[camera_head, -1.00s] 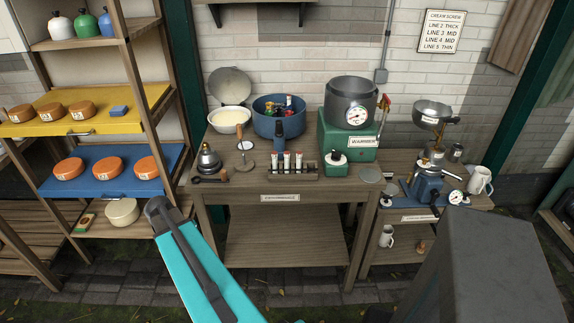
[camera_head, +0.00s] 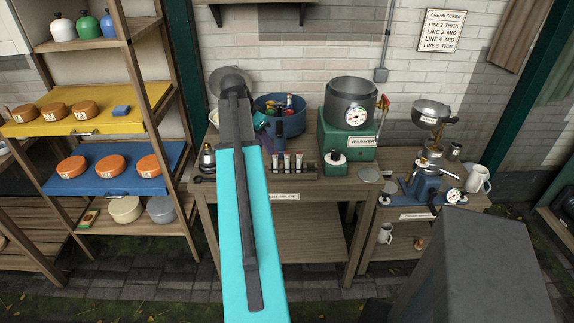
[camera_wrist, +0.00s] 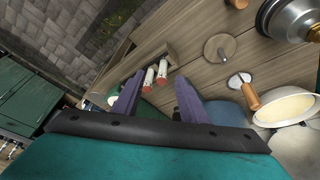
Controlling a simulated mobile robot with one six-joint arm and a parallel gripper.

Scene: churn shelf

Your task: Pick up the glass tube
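Several glass tubes (camera_head: 287,162) with red ends stand in a small wooden rack (camera_head: 305,175) at the front of the workbench. The wrist view shows two of them, one tube (camera_wrist: 150,77) beside another (camera_wrist: 162,71). My gripper (camera_wrist: 158,82) has its two purple fingers spread apart, with nothing held between them. The tubes show in the gap between the fingers in that view; the distance to them is hard to judge.
A blue pot (camera_head: 268,109) with coloured items stands behind the rack. The wrist view also shows a cream bowl (camera_wrist: 285,106), a wooden-handled tool (camera_wrist: 251,97) and a round disc (camera_wrist: 220,47).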

